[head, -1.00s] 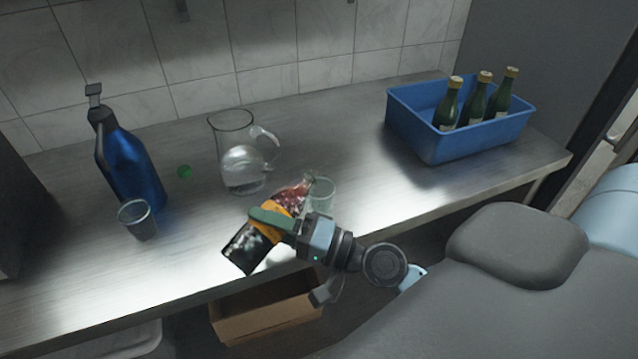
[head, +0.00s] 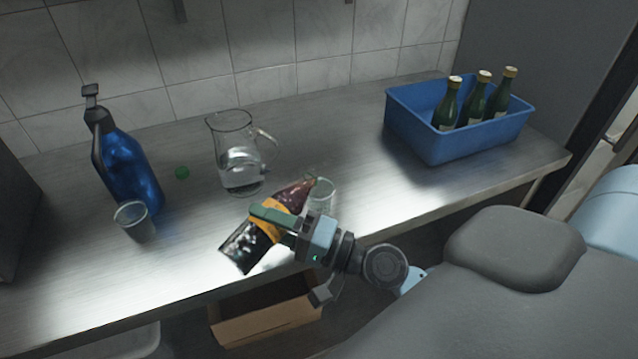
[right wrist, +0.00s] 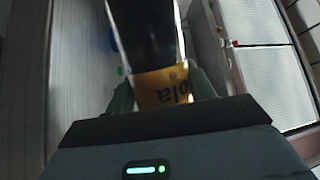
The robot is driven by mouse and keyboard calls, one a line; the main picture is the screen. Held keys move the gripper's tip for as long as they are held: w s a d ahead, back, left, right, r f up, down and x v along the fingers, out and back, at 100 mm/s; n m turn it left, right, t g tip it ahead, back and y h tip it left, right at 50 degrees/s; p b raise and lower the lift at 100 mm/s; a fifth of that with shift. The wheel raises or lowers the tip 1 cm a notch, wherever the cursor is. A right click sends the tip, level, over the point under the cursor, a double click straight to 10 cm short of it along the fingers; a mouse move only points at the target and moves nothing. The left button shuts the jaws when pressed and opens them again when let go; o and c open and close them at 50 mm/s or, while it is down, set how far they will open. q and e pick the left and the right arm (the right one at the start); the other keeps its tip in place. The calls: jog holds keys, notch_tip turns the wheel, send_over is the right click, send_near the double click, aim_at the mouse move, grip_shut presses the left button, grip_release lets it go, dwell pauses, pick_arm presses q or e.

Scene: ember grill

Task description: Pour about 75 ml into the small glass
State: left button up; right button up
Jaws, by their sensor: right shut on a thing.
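My right gripper (head: 272,217) is shut on a dark bottle (head: 290,196) around its orange label. The bottle is tilted, with its base low at the left and its neck up at the right, close to the small glass (head: 322,196). I cannot tell whether the mouth touches the rim or whether liquid flows. The glass is clear, stands on the counter and is partly hidden by the gripper. In the right wrist view the bottle (right wrist: 148,35) runs away from the fingers, its label showing "ola". My left gripper is not in view.
A glass pitcher (head: 240,165) with clear liquid stands behind the bottle. A blue crate (head: 435,148) holding green bottles stands at the right. An open cardboard box (head: 265,320) lies below the counter.

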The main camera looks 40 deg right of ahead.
jog(key=shift+r, duration=0.25)
jog(key=shift+s+a+r+m, duration=0.1)
jog(key=shift+s+a+m, duration=0.15)
jog(key=shift+a, duration=0.25)
jog(key=shift+r+m, duration=0.3)
jog(key=shift+m, duration=0.15)
dwell(1.9)
